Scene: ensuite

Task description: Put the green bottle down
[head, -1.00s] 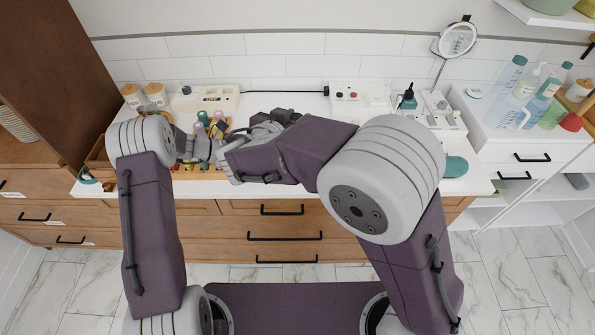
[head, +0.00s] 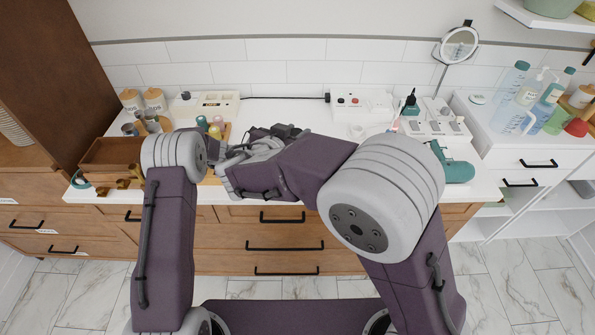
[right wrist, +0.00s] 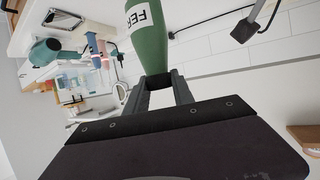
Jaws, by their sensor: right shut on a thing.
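The green bottle (right wrist: 148,30) shows in the right wrist view, with a white label reading "FER". My right gripper (right wrist: 164,82) is shut on one end of it, and its far end runs out of the picture. In the head view my right gripper (head: 232,160) is over the front left of the white counter (head: 285,108). The held bottle cannot be made out there, behind my arms. My left gripper is hidden behind my left arm.
A wooden tray (head: 110,157), metal cups (head: 147,122) and lidded jars (head: 155,98) stand at the left. The counter's back middle is clear.

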